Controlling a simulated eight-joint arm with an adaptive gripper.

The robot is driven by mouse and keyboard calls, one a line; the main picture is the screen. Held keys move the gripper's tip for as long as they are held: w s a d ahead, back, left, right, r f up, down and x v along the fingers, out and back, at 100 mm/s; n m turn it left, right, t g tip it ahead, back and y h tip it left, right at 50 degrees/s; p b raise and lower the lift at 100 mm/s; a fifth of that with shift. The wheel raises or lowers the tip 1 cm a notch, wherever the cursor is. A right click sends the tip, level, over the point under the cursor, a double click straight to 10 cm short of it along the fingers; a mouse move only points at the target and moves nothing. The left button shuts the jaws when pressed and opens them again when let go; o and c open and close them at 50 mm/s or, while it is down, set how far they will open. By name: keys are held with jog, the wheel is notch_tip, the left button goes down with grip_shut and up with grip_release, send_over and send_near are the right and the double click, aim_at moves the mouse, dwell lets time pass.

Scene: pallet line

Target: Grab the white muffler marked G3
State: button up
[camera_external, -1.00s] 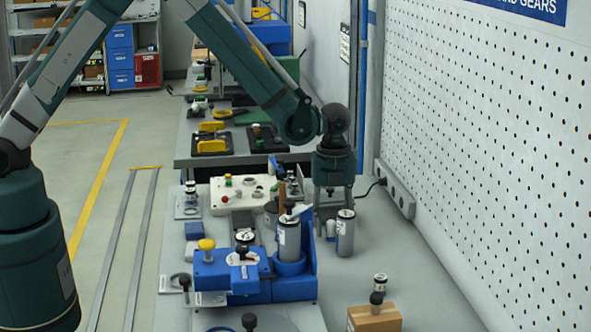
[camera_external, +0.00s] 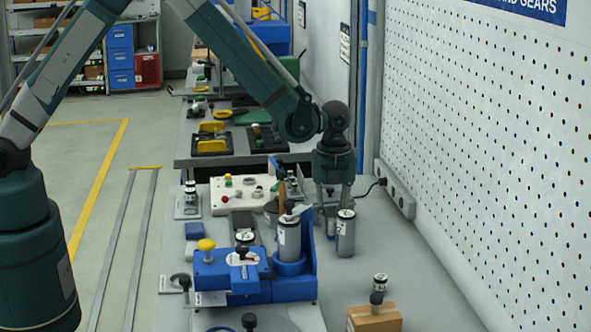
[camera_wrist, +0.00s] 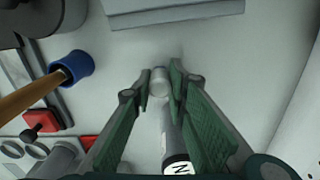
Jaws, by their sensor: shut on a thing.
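My gripper (camera_external: 334,203) points down at the back right of the near bench, behind a grey metal cylinder (camera_external: 345,238). In the wrist view, the fingertips of my gripper (camera_wrist: 160,78) are closed on a small whitish, round-ended piece (camera_wrist: 159,87), which looks like the white muffler. No G3 mark can be read on it. The grey cylinder with a dark-lettered white top label (camera_wrist: 178,169) shows between the fingers, lower in the wrist view. In the external view the held piece is hidden by the fingers and cylinder.
A blue fixture (camera_external: 245,280) holding another labelled cylinder (camera_external: 288,238) stands left of my gripper. A white control box (camera_external: 240,192) is behind it. A cardboard box (camera_external: 375,318) sits at front right. The pegboard wall (camera_external: 480,140) rises on the right.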

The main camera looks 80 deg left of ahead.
aim_at(332, 220)
jog(key=shift+r, duration=4.7)
